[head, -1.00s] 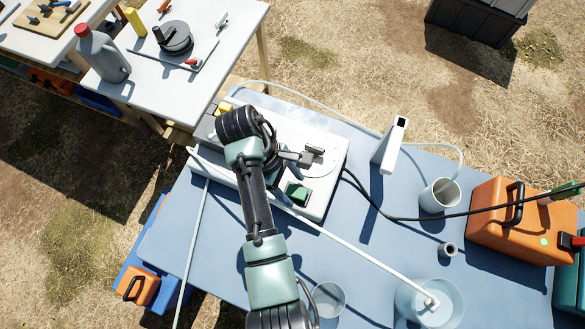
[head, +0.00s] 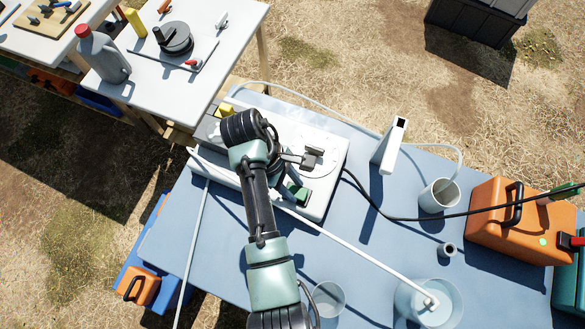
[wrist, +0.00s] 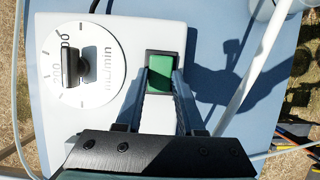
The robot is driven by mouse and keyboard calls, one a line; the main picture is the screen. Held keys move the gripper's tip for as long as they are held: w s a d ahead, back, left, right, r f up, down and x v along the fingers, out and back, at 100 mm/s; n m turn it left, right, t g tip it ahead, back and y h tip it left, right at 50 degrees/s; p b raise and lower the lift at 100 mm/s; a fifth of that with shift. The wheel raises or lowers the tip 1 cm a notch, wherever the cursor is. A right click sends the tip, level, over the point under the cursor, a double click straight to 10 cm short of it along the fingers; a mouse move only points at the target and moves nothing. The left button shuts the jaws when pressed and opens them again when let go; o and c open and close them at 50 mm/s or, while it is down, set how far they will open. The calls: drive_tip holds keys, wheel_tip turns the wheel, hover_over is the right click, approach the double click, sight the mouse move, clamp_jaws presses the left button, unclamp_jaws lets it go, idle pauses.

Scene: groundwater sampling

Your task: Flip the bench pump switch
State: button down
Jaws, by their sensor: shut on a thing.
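The bench pump (head: 328,185) is a white box on the blue table, seen in both views; the wrist view shows its top face (wrist: 100,120). Its switch is a green rocker in a dark frame (wrist: 160,66), right of the dial in the wrist view. In the head view the switch (head: 303,196) is partly covered by my fingers. My gripper (wrist: 162,76) is at the switch, with one fingertip on each side of the green rocker, shut on it. My arm hides part of the pump in the head view.
A black dial knob (wrist: 74,68) sits on a white numbered disc on the pump. A white tube (head: 350,245) runs to a clear beaker (head: 405,303). A white upright holder (head: 389,146), a grey cup (head: 439,196) and an orange case (head: 500,225) stand to the right.

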sight(298, 193)
drive_tip(key=shift+s+d+r+y+p, duration=0.2)
drive_tip(key=shift+r+y+p, duration=0.2)
drive_tip(key=shift+y+p, duration=0.55)
drive_tip(key=shift+d+t+p, duration=0.15)
drive_tip(key=shift+t+p, duration=0.15)
drive_tip(key=shift+p, duration=0.6)
drive_tip(key=shift+d+f+t+y+p, duration=0.2)
drive_tip(key=shift+t+y+p, duration=0.1)
drive_tip(key=shift+y+p, duration=0.5)
drive_tip(key=shift+f+y, duration=0.15)
drive_tip(key=shift+y, duration=0.3)
drive_tip(key=c, duration=0.5)
unclamp_jaws()
wheel_tip(298, 193, up, 13)
drive_tip(key=shift+r, duration=0.1)
